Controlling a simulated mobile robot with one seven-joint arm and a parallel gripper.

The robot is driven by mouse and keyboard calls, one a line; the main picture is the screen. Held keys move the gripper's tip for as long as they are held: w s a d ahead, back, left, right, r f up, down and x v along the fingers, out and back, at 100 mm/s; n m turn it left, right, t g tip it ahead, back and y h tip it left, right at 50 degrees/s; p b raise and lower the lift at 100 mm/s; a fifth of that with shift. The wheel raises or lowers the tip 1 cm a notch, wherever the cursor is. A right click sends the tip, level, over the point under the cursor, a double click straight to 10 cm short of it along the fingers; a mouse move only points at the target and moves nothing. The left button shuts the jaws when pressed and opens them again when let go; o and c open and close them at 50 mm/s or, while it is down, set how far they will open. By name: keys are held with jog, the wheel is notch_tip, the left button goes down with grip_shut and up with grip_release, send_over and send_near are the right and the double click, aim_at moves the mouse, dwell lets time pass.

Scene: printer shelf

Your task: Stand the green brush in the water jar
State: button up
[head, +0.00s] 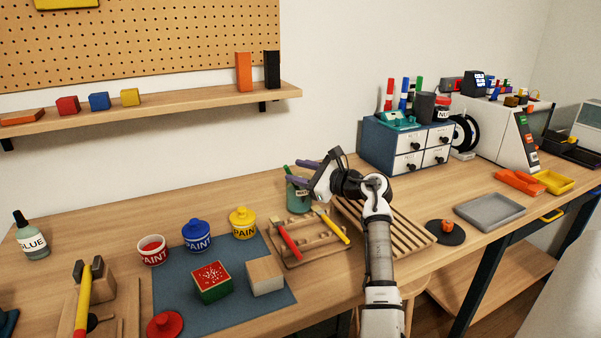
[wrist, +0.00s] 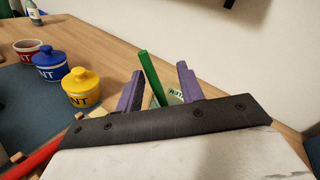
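The water jar (head: 298,203) is greenish glass and stands at the back of the bench, partly hidden behind my gripper. The green brush (wrist: 149,72) rises between my fingers, tilted; its upper end also shows in the head view (head: 287,171). Its lower end seems to be inside the jar, though my gripper hides part of it. The jar's label (wrist: 177,96) shows beyond the fingers. My gripper (head: 298,172) has two purple fingers, spread apart on either side of the brush with visible gaps, just above the jar.
A brush rack (head: 318,252) with a red and a yellow brush is in front of the jar. Yellow (head: 242,223), blue (head: 197,236) and red (head: 152,249) paint pots stand to the left. A slatted wooden rack (head: 405,232) lies to the right.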

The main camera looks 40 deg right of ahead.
jog(key=shift+s, duration=0.15)
jog(key=s, duration=0.1)
jog(key=s+d+r, duration=0.1)
jog(key=s, duration=0.1)
jog(key=s+r, duration=0.1)
jog(key=shift+s+d+r+b, duration=0.2)
jog(key=shift+s+d+b, duration=0.05)
jog(key=shift+b, duration=0.05)
dwell(0.4)
jog(key=s+d+r+p, duration=0.1)
jog(key=s+r, duration=0.2)
jog(key=r, duration=0.4)
jog(key=shift+s+p, duration=0.4)
jog(key=shift+s+d, duration=0.1)
dwell(0.5)
